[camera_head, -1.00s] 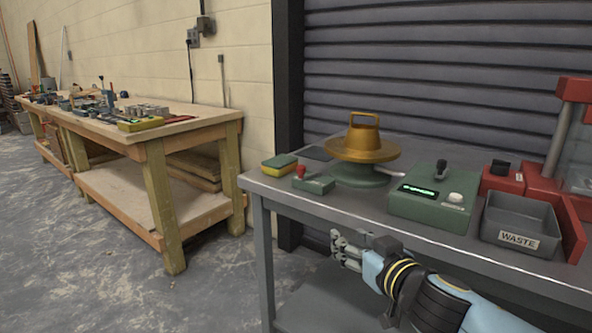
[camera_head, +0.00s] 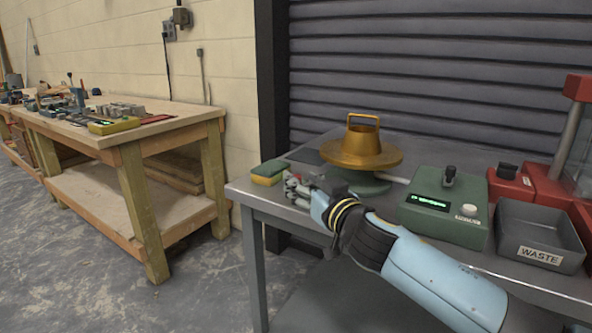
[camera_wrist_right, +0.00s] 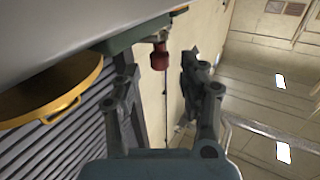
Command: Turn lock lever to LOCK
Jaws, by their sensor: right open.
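A lever with a red knob (camera_wrist_right: 160,57) stands out from a small green box (camera_wrist_right: 136,34) in the right wrist view, where the picture is turned over. In the head view my right gripper and arm hide most of this box and lever. My right gripper (camera_head: 294,189) is at the table's left front part; its fingers (camera_wrist_right: 157,78) are open, one on each side of the red knob, with no clear contact. No LOCK marking can be read. My left gripper is not in view.
A yellow-green sponge (camera_head: 268,173) lies left of the gripper. A green box with a display and black lever (camera_head: 445,210) stands right of the pot. A grey WASTE tray (camera_head: 541,235) is at the right, and a wooden bench (camera_head: 130,125) at the left.

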